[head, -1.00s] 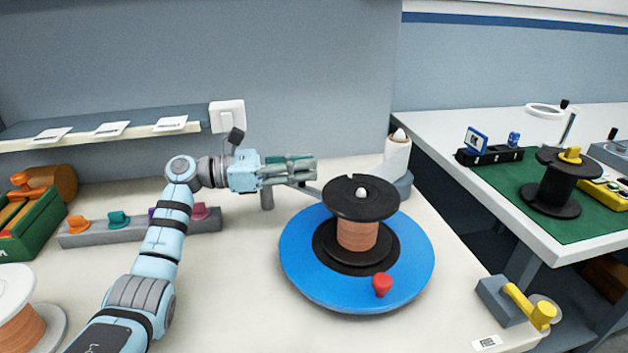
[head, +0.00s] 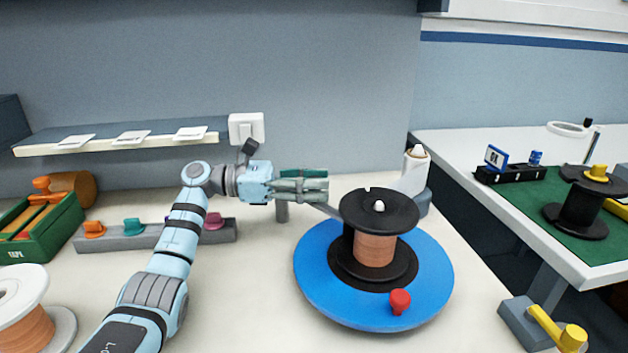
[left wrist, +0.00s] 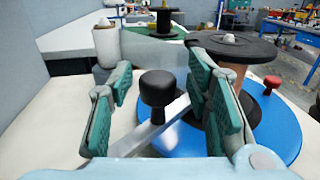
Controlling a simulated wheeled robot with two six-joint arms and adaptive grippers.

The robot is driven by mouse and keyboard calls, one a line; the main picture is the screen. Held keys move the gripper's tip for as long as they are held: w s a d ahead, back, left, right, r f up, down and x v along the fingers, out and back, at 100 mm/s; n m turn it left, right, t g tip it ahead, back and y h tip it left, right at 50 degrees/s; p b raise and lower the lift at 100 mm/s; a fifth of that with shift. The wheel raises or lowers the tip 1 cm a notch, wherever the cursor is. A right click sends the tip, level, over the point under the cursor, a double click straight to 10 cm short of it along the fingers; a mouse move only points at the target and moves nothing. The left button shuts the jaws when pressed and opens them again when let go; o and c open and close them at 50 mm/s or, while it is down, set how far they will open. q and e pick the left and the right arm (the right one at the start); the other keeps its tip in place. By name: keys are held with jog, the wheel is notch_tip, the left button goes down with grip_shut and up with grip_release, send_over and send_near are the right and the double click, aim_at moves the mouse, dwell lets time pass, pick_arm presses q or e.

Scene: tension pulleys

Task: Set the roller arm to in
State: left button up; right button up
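The roller arm (left wrist: 165,128) is a flat grey metal bar with a black knob-like roller (left wrist: 158,92) standing upright on it, seen in the left wrist view. In the head view only a short piece of the bar (head: 328,210) shows, between my gripper and the copper spool, above a grey post (head: 282,212). My left gripper (left wrist: 160,97) is open, with its green-padded fingers on either side of the roller; I see gaps on both sides. In the head view the left gripper (head: 316,186) points right, and its fingers hide the roller. My right gripper is out of view.
A copper spool with a black flange (head: 380,212) stands on a blue disc (head: 325,290) with a red knob (head: 400,300), close right of my gripper. A white cone-like spool (head: 414,170) stands behind. A yellow lever (head: 545,325) is at the front right. A grey rack (head: 150,238) holds coloured knobs.

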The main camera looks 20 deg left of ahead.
pick_arm(q)
jog(key=shift+r, duration=0.1)
jog(key=v, duration=1.2)
